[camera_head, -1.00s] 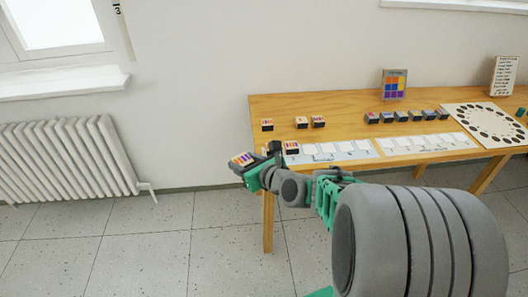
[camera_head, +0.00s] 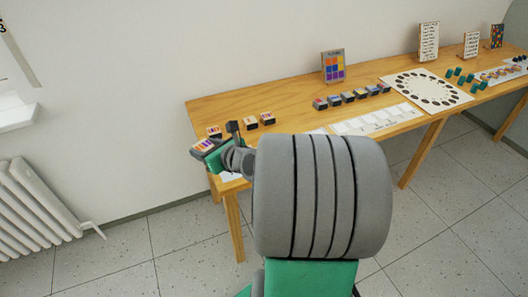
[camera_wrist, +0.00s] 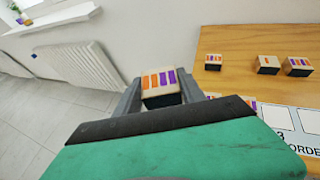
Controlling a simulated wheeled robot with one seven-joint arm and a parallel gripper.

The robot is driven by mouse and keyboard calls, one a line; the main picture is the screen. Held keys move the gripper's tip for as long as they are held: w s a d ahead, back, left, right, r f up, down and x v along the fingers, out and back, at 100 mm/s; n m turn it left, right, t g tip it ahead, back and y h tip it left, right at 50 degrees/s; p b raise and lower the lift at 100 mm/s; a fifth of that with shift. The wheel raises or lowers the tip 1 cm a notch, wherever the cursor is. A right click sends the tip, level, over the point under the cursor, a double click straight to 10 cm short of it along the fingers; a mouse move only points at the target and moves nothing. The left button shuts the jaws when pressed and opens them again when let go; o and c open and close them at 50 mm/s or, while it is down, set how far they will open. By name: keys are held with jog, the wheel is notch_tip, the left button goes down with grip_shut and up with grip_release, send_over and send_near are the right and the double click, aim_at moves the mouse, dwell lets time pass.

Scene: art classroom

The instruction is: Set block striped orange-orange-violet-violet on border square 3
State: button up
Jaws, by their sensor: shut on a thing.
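The block striped orange-orange-violet-violet (camera_wrist: 160,86) is between the two fingers of my gripper (camera_wrist: 160,92) in the wrist view. My gripper is shut on it, striped face up. In the head view my gripper (camera_head: 216,152) holds the block (camera_head: 203,146) at the left end of the table. The border strip (camera_wrist: 302,148) lies at the right of the wrist view, with white squares, a "3" and partly cut-off lettering. My gripper covers part of the strip. In the head view my arm hides most of it.
Loose striped blocks stand on the wooden table (camera_head: 290,95): one orange-marked (camera_wrist: 267,64), one orange-violet (camera_wrist: 297,66). A radiator (camera_head: 40,200) stands left.

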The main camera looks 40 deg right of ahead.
jog(key=s+d+f+m+h+b, duration=0.1)
jog(key=s+d+h, duration=0.1)
jog(key=s+d, duration=0.35)
jog(key=s+d+m+h+b, duration=0.1)
jog(key=s+d+m, duration=0.15)
jog(key=d, duration=0.65)
jog(key=s+d+f+m+h+b, duration=0.1)
jog(key=s+d+h, duration=0.1)
jog(key=s+d, duration=0.4)
jog(key=shift+g, duration=0.3)
jog(key=x, duration=0.5)
jog(key=f+x, duration=0.1)
jog(key=x, duration=0.5)
jog(key=s+f+b+x, duration=0.1)
jog(key=x, duration=0.5)
jog(key=shift+a+f, duration=0.25)
jog(key=shift+w+f, duration=0.3)
notch_tip(320, 180, down, 3)
jog(key=shift+w+d+f, duration=0.15)
jog(key=shift+f, duration=0.05)
jog(key=shift+r, duration=0.1)
